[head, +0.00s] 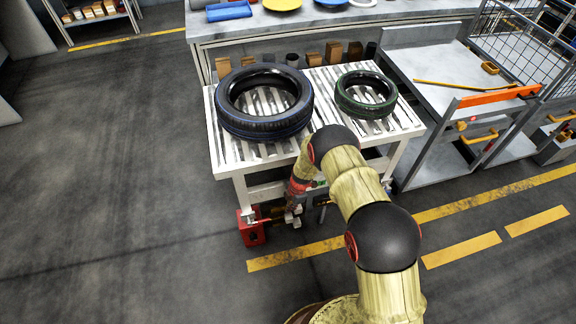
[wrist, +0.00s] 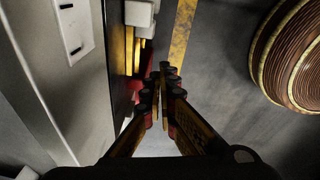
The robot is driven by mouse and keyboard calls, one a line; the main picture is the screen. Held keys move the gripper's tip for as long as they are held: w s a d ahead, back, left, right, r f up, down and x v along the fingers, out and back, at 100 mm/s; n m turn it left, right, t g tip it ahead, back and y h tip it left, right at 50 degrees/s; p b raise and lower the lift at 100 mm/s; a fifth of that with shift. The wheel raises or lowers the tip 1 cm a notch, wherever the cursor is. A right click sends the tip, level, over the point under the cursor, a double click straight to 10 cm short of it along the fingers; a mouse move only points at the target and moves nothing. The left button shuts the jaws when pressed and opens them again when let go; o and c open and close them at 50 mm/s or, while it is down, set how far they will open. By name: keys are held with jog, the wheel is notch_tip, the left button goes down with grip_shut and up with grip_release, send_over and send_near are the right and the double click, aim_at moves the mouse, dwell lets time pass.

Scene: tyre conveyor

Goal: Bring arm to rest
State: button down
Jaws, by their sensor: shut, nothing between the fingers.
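My gripper (wrist: 163,95) is shut and empty in the wrist view, its fingers together and pointing down over the floor. In the head view my gripper (head: 292,216) hangs low at the front edge of the conveyor table (head: 240,183), beside its front legs. My arm bends forward and then down in front of the table. A large tyre with a dark blue tint (head: 264,124) lies flat on the left of the table's rollers. A smaller tyre with a green tint (head: 366,110) lies flat on the right. The gripper is apart from both tyres.
A red box (head: 250,229) sits by the table's front left leg, close to my gripper. A grey bench with an orange bar (head: 500,95) stands at the right. Yellow lines (head: 460,250) mark the floor. The floor at the left is clear.

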jog(key=s+d+r+m+g, duration=0.25)
jog(key=s+r+m, duration=0.25)
jog(key=s+m, duration=0.55)
jog(key=s+d+r+m, duration=0.2)
jog(key=r+m, duration=0.1)
jog(key=r, duration=0.7)
jog(key=s+d+r+m+h, duration=0.1)
jog(key=s+r+m, duration=0.15)
jog(key=r, duration=0.75)
jog(key=s+d+r+m, duration=0.2)
jog(key=r+m, duration=0.1)
jog(key=r, duration=0.6)
jog(key=s+d+r+m+t, duration=0.1)
jog(key=s+d+r+t, duration=0.1)
jog(key=s+r, duration=0.3)
jog(key=s+d+r+m+t+p, duration=0.1)
jog(key=s+d+r+t, duration=0.2)
jog(key=r, duration=1.1)
jog(key=s+d+r+m+t+h, duration=0.1)
jog(key=s+d+r+t, duration=0.2)
jog(key=s+r, duration=0.3)
notch_tip(320, 180, up, 4)
jog(key=shift+s+d+r+m+p, duration=0.1)
jog(key=shift+s+d+m+p, duration=0.2)
jog(key=shift+m, duration=0.1)
